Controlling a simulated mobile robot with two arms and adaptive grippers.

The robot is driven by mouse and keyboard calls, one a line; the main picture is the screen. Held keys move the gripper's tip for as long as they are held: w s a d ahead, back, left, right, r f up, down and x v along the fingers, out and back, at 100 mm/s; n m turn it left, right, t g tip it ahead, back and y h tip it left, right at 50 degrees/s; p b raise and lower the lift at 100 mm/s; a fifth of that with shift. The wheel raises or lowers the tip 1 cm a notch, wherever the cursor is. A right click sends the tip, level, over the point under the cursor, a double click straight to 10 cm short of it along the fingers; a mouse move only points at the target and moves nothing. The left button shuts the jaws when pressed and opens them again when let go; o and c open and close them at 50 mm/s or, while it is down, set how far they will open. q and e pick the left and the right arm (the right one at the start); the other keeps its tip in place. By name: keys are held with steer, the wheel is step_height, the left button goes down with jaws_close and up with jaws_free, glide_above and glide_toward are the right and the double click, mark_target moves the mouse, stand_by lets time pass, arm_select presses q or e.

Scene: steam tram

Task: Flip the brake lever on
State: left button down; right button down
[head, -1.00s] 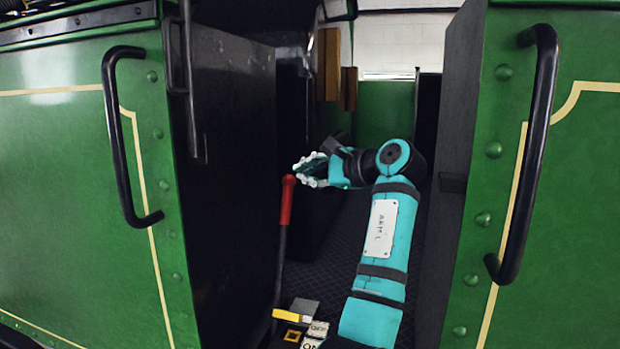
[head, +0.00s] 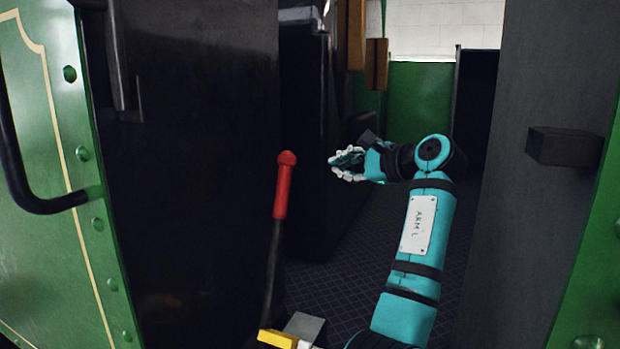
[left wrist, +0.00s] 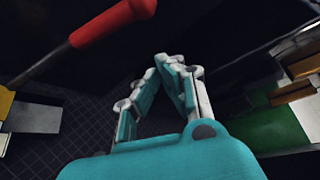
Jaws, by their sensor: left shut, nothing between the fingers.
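The brake lever (head: 272,262) is a dark rod with a red handle (head: 284,188), standing nearly upright in the doorway and leaning slightly right at the top. Its base shows near a yellow piece (head: 277,339) at the bottom of the head view. My left gripper (head: 338,168) is shut and empty, to the right of the red handle and apart from it. In the left wrist view the red handle (left wrist: 110,20) crosses the upper left, beyond the fingers (left wrist: 170,62). My right gripper is not in view.
Dark door panels stand left (head: 200,150) and right (head: 540,220) of the opening. A black block (head: 565,147) juts from the right panel. A black curved handrail (head: 25,190) is on the green left side. The dark patterned floor (head: 335,270) behind the lever is clear.

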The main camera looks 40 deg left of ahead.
arm_select(q)
steer(key=s+a+f+p, duration=0.1)
steer(key=a+p, duration=0.3)
steer(key=a, duration=0.5)
steer(key=shift+s+a+f, duration=0.15)
steer(key=shift+a+f, duration=0.15)
stand_by(0.5)
